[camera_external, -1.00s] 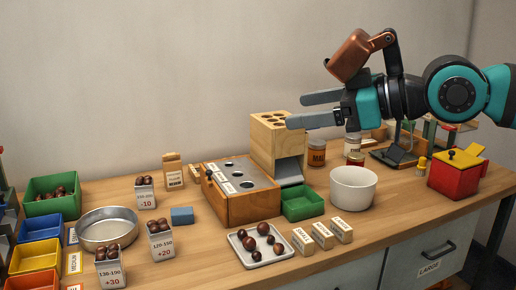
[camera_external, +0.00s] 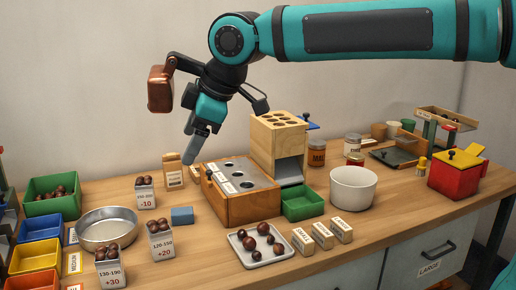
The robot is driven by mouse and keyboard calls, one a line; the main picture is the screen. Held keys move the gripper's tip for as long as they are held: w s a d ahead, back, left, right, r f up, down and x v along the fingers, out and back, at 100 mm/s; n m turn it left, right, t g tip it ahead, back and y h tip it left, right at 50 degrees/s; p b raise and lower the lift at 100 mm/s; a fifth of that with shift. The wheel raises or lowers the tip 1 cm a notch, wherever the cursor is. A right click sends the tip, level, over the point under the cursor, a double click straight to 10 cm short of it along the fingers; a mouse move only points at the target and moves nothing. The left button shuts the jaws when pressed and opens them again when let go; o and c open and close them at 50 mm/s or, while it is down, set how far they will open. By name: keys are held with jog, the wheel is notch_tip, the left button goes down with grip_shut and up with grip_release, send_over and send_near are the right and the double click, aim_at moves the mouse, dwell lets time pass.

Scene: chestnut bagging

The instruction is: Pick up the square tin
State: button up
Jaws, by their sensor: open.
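The square tin (camera_external: 266,251), a shallow silvery tray with rounded corners, lies flat near the front edge of the table with several brown chestnuts in it. My gripper (camera_external: 191,152) hangs in the air to the upper left of the tin, well above the table, with its fingers pointing down. It is open and holds nothing. The fingers overlap in this view, so the gap between them is hidden. The tin is clear of the gripper and fully visible.
A wooden block with holes (camera_external: 240,207) and a green box (camera_external: 303,207) stand behind the tin. Labelled small blocks (camera_external: 322,236) and a white bowl (camera_external: 353,188) are to its right. Chestnut holders (camera_external: 161,246) and a round pan (camera_external: 108,240) are left.

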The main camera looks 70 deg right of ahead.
aim_at(158, 230)
jog(key=w+d+f+n+g, duration=0.1)
jog(key=w+f+n+g, duration=0.2)
jog(key=w+f+g, duration=0.55)
jog(key=w+f, duration=0.1)
jog(key=f, duration=0.5)
jog(key=w+f+t, duration=0.1)
jog(key=f, duration=0.5)
jog(key=w+f+t, duration=0.1)
jog(key=f, duration=0.6)
jog(key=shift+w+d+t, duration=0.15)
jog(key=shift+w+t, duration=0.1)
jog(key=shift+c, duration=0.4)
jog(key=c, duration=1)
